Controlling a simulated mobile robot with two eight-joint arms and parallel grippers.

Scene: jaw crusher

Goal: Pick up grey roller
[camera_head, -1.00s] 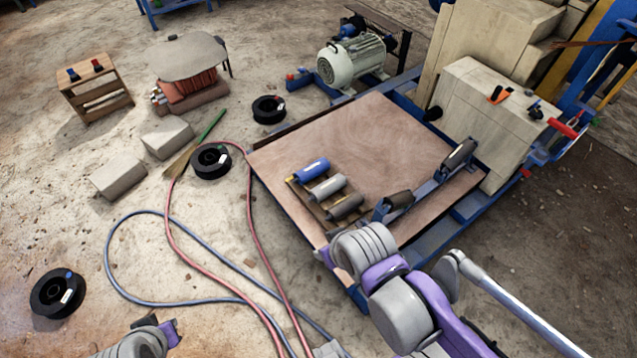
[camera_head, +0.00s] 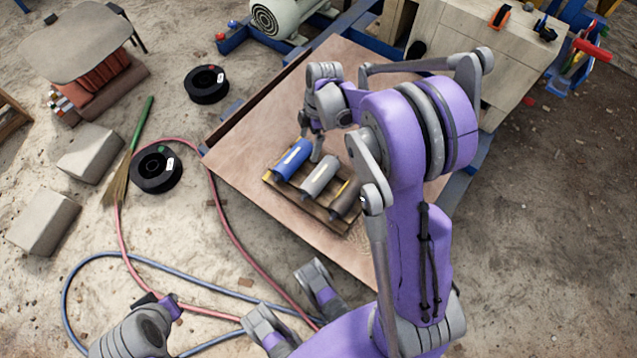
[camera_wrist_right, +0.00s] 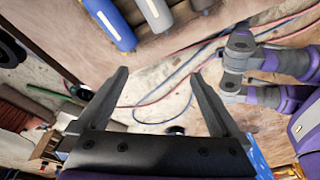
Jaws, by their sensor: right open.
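The grey roller (camera_head: 319,174) lies on a small wooden rack on the tabletop, between a blue roller (camera_head: 292,160) and a dark brown-grey roller (camera_head: 347,197). My right gripper (camera_head: 311,143) is over the table by the far ends of the blue and grey rollers, partly hidden by my own arm. In the right wrist view my right gripper (camera_wrist_right: 160,75) is open with nothing between its fingers. There the grey roller (camera_wrist_right: 156,13) shows at the top edge, cut off, beyond the fingertips, with the blue roller (camera_wrist_right: 112,24) left of it. My left gripper's jaws do not show.
The wooden tabletop (camera_head: 245,150) has bare room left of the rack (camera_head: 305,203). My right arm covers its right side. A pale block-like machine (camera_head: 480,65) stands behind. Black spools (camera_head: 157,170), hoses, a broom and grey blocks (camera_head: 42,220) lie on the floor left.

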